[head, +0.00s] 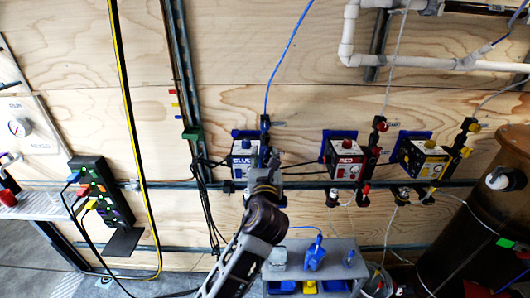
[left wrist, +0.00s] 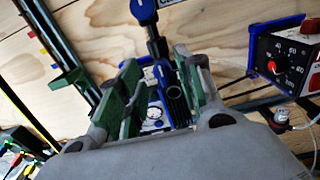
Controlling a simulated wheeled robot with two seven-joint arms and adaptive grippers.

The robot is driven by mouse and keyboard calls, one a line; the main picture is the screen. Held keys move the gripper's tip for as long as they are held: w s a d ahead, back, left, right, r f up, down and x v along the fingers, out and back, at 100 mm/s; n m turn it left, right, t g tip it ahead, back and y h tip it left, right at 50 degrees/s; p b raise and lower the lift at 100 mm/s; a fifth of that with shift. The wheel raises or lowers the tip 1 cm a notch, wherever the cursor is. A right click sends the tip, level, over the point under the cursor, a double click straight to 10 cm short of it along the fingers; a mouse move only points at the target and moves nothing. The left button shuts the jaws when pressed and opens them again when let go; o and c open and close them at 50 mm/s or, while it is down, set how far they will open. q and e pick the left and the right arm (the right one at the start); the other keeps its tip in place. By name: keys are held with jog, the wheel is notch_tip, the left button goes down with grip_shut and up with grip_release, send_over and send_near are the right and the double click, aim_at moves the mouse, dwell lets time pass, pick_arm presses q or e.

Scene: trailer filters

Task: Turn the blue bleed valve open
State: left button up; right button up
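The blue unit (head: 243,151) is a box labelled BLUE on the plywood wall, with a dark valve column (head: 265,128) at its right side. In the left wrist view a round blue knob (left wrist: 144,11) tops this column, and a dark blue-black fitting (left wrist: 172,88) shows lower down. My left gripper (head: 265,178) is in front of the column's lower part and hides it in the head view. Its green-padded fingers (left wrist: 155,92) are apart, with the fitting between them, nearer the right finger. I cannot tell whether they touch it. My right gripper is not in view.
A red unit (head: 343,158) and a yellow unit (head: 424,158) with similar columns are to the right. A grey shelf (head: 340,246) with blue items stands below. Black cables hang left of the blue unit. A brown barrel (head: 470,235) stands at the far right.

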aim_at(265, 152)
pick_arm(q)
jog(key=shift+w, duration=1.45)
grip_shut()
